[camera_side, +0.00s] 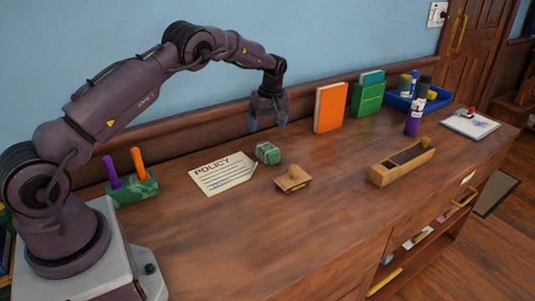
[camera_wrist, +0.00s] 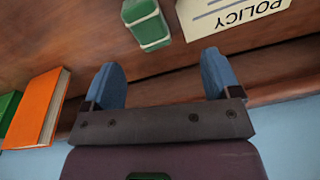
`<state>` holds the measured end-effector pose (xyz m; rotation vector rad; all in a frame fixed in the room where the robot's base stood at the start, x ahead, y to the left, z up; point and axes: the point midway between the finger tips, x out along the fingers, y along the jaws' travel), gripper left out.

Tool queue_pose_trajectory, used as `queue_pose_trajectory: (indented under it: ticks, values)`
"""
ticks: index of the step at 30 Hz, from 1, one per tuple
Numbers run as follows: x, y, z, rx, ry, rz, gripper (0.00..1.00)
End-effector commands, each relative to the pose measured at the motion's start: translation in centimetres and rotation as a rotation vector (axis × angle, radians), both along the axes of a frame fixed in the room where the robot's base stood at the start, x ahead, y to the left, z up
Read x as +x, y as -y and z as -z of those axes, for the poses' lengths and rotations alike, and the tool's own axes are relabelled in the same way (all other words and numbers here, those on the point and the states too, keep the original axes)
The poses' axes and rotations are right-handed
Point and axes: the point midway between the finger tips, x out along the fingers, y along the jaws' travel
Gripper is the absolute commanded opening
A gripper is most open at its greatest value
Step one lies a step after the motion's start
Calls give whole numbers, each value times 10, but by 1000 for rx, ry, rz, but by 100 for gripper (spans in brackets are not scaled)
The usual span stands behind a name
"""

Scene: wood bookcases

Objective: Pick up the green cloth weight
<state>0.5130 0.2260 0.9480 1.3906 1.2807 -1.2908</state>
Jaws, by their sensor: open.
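The green cloth weight (camera_side: 268,153) is a small block with pale bands, lying on the wooden desk top next to the right edge of the policy paper. It also shows in the wrist view (camera_wrist: 147,25) at the top, ahead of the gap between my fingers. My gripper (camera_side: 268,124) is open and empty, raised above the back of the desk, behind and above the weight. Its two blue fingertips (camera_wrist: 163,78) are spread well apart in the wrist view, and neither touches the weight.
The policy paper (camera_side: 223,174) lies left of the weight, and a wooden stamp (camera_side: 293,179) is in front of it. A wooden tray (camera_side: 402,163) lies at right. The front desk area is clear.

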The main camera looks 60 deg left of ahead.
Motion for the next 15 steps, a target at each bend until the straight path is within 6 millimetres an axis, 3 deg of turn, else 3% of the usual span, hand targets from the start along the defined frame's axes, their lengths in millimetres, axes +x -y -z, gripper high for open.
queue_pose_trajectory:
  ticks: [2,7,15]
  values:
    - [14,-2,-19,18,57,-87,83]
    - [12,-1,-16,16,64,-202,83]
    - [12,-8,29,15,63,-211,83]
